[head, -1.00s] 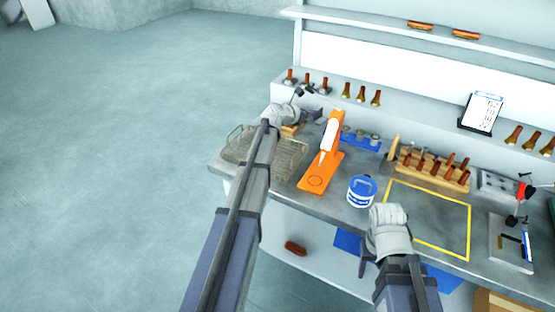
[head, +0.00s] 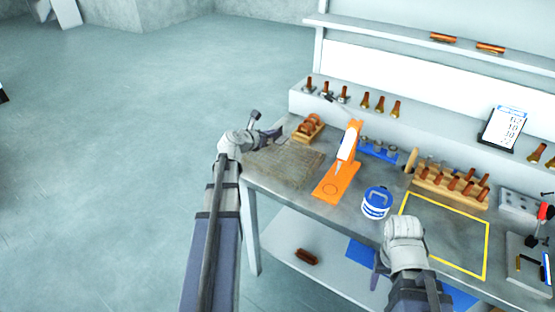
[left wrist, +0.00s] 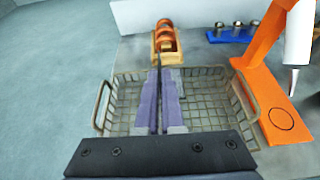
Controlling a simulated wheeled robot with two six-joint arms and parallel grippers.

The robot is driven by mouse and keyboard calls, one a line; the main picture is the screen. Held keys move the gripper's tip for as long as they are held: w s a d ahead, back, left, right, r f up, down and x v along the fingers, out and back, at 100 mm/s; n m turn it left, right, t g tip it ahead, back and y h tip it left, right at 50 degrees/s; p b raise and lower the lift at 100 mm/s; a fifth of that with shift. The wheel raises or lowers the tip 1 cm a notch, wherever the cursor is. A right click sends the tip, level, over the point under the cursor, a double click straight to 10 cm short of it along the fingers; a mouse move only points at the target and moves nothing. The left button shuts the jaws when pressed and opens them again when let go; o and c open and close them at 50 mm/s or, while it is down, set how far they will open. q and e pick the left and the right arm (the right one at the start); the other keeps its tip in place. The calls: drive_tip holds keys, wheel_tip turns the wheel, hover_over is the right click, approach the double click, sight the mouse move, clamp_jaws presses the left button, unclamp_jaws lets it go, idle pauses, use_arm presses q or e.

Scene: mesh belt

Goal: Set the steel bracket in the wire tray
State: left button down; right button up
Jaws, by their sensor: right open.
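The wire tray (head: 295,168) lies at the left end of the bench. In the left wrist view its mesh basket (left wrist: 215,103) with two side handles fills the middle and looks empty where visible. My left gripper (head: 277,133) is above the tray's far left part. It is shut on a thin dark piece, apparently the steel bracket (left wrist: 158,59), seen edge-on and sticking out past the fingertips; the fingers hide most of it. My right gripper (head: 378,278) is open and low at the bench's front edge, far right of the tray.
A wooden holder with orange-brown rings (head: 309,127) stands just behind the tray. An orange stand (head: 330,186) with a white tube is close on its right. A blue-and-white tub (head: 376,203) and a yellow-outlined area (head: 455,232) lie further right.

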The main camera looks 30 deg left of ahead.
use_arm(q)
drive_tip(key=shift+f+b, duration=4.55)
drive_tip(key=shift+f, duration=0.25)
drive_tip(key=shift+f, duration=0.25)
drive_tip(key=c, duration=1.1)
unclamp_jaws()
drive_tip(key=shift+r, duration=0.1)
drive_tip(key=shift+o, duration=0.2)
drive_tip(key=shift+r, duration=0.15)
drive_tip(key=p+v, duration=0.4)
drive_tip(key=v, duration=0.8)
drive_tip(key=shift+p, duration=0.3)
